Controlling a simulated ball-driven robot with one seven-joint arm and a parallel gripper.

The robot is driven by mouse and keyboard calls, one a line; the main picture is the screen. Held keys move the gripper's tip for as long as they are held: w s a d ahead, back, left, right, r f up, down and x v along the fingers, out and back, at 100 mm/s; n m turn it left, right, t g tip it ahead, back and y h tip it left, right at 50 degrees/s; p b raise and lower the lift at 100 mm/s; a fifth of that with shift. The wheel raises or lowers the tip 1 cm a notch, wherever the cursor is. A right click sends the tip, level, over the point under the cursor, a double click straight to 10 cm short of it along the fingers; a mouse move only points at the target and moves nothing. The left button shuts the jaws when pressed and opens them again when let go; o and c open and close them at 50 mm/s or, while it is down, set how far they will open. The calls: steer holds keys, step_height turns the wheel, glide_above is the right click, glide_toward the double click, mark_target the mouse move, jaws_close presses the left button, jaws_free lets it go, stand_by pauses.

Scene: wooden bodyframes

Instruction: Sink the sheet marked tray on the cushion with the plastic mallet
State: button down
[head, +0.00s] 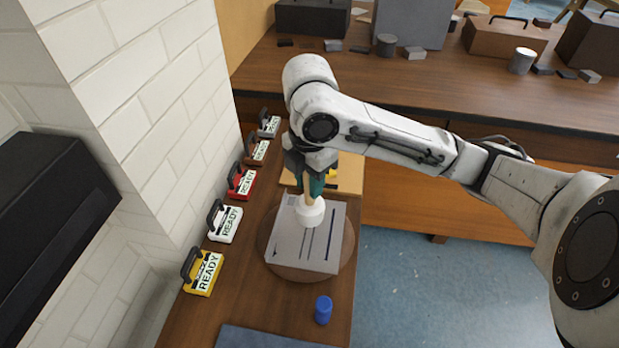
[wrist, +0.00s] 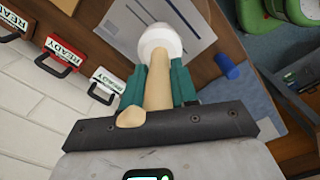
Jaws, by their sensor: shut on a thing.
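My gripper (head: 313,187) has teal fingers closed around the pale wooden handle of the mallet (head: 309,213). The mallet's white head points down over a grey panel (head: 291,247) with several dark slots or lines. In the wrist view the mallet head (wrist: 160,42) covers part of the panel (wrist: 192,18); I cannot tell whether it touches. The panel lies on a round brown pad (head: 347,247), which may be the cushion. Any marking that reads tray is too small to make out, and the sheet cannot be told apart.
Several toolbox-shaped READY signs line the wall side, including yellow (head: 203,271), white (head: 225,221) and red (head: 242,181) ones. A light wooden board (head: 350,174) lies behind. A cluttered bench (head: 440,85) runs across the back.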

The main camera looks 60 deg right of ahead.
step_height(320, 180, down, 6)
steer(key=b, duration=0.3)
steer(key=shift+r+b, duration=0.15)
steer(key=shift+b, duration=0.25)
step_height(320, 180, up, 9)
steer(key=p, duration=0.8)
